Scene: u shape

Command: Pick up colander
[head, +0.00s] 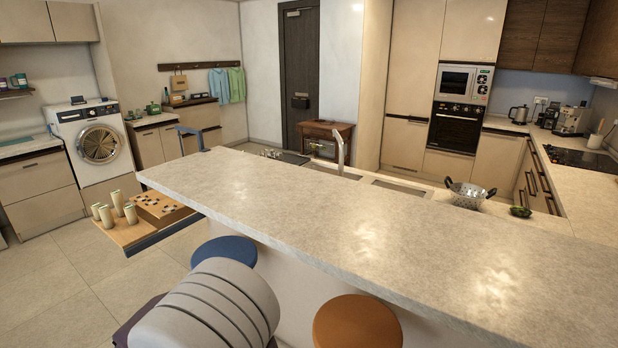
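The colander (467,195) is a metallic bowl with dark handles. It stands upright on the far side of the long pale counter (330,225), right of the middle of the head view. The counter's far edge seems to hide part of its base. Neither of my grippers is in view, so I cannot see whether they are open or shut.
A blue stool (225,250) and an orange stool (357,322) stand at the counter's near side. A small green item (520,211) lies right of the colander. A faucet (340,148) rises left of it. The counter's near top is clear.

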